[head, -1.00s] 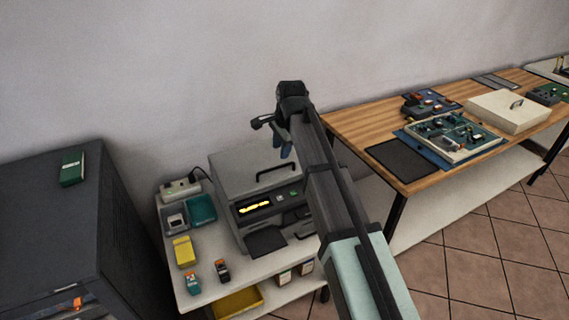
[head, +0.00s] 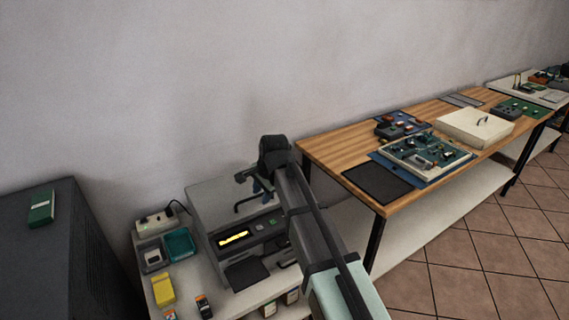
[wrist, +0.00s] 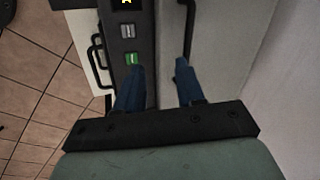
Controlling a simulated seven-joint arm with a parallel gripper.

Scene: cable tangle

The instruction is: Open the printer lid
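The printer (head: 236,238) stands on a white side table, with a lit yellow display and buttons on its dark front panel. Its grey lid (head: 205,198) looks shut and has a dark bar handle (head: 238,208), partly hidden behind my gripper. My gripper (head: 257,190) is over the lid by the handle. In the wrist view my gripper (wrist: 159,75) has its two blue fingers apart with nothing visible between them. The handle (wrist: 190,35) runs up beside the right finger's tip; whether they touch I cannot tell. The left finger is over the front panel, by the green button (wrist: 132,58).
A power strip (head: 155,222), a teal box (head: 180,242) and a yellow item (head: 163,290) sit left of the printer. A dark cabinet (head: 75,260) is at the left. A wooden workbench (head: 330,150) with electronics is at the right. A plain wall is behind.

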